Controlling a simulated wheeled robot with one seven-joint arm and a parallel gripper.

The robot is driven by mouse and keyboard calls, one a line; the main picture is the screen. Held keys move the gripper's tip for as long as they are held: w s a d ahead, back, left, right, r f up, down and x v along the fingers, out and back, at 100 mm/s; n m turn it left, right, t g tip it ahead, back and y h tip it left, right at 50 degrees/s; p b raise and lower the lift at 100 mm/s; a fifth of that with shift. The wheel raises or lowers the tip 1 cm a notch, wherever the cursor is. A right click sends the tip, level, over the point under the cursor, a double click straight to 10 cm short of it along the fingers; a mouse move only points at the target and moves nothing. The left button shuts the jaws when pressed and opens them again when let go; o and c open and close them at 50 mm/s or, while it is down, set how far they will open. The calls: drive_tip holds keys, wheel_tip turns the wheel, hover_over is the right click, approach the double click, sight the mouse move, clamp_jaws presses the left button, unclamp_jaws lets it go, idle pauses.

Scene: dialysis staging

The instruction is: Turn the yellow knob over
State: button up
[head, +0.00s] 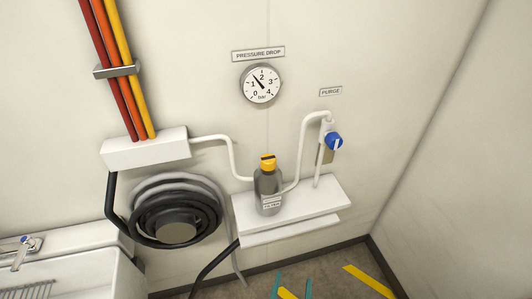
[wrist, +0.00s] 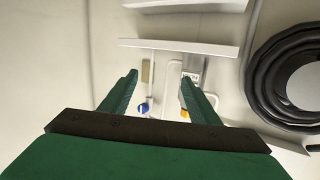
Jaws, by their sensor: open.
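The yellow knob (head: 268,161) sits on top of a grey canister (head: 267,190) in the head view. A dark mark crosses the knob's upper part. The canister stands upright on a white shelf with a pipe on each side. My gripper (wrist: 160,78) shows only in the wrist view, with its two green fingers apart and nothing between them touching. That view looks upside down. There the yellow knob (wrist: 185,113) is partly hidden behind the right finger, and the labelled canister (wrist: 193,70) shows near that fingertip.
A blue PURGE knob (head: 334,141) is on the wall right of the canister. A pressure gauge (head: 262,86) is above, its needle near 1. A black hose coil (head: 178,210) hangs at left. The white shelf (head: 315,207) juts out below.

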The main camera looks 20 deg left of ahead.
drive_tip(key=w+a+r+n+y, duration=0.15)
drive_tip(key=w+a+r, duration=0.4)
drive_tip(key=w, duration=0.55)
drive_tip(key=n+y, duration=0.3)
drive_tip(key=y, duration=0.2)
approach(268, 155)
drive_tip(key=shift+w+a+f, duration=0.25)
drive_tip(key=shift+w+a, duration=0.05)
drive_tip(key=shift+w, duration=0.2)
drive_tip(key=shift+w+a+f, duration=0.25)
drive_tip(key=shift+w, duration=0.2)
drive_tip(key=x, duration=0.9)
drive_tip(key=shift+w+f, duration=0.1)
drive_tip(key=shift+w, duration=0.05)
drive_tip(key=shift+w+a, duration=0.25)
drive_tip(key=shift+w, duration=0.15)
drive_tip(key=c, duration=1.1)
